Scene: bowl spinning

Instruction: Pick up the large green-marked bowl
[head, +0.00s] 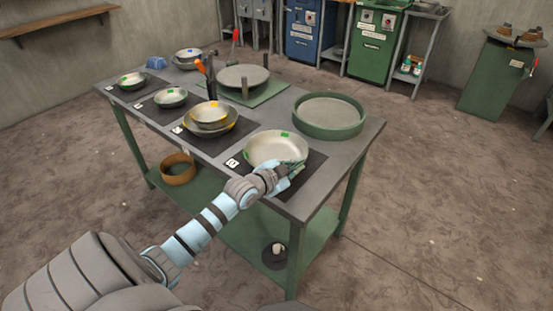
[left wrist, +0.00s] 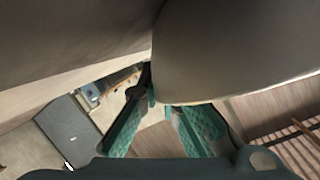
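The large green-marked bowl (head: 272,150) is pale and wide. It is at the near right part of the table, over a black mat (head: 236,168), with a green mark on its far rim. My left gripper (head: 288,172) is at its near right rim. In the left wrist view, pale curved surfaces fill the top, and the bowl (left wrist: 235,50) seems to be the one at right. The two teal fingers (left wrist: 160,104) converge close to its edge. I cannot tell whether they are closed on the rim. My right gripper is not in view.
Smaller green-marked bowls (head: 171,97) (head: 132,80) and stacked yellow-marked bowls (head: 210,115) stand on mats further left. A green round tray (head: 329,116) is behind right. A grey turntable-like disc (head: 243,76) with upright posts is at the back. Open floor lies right of the table.

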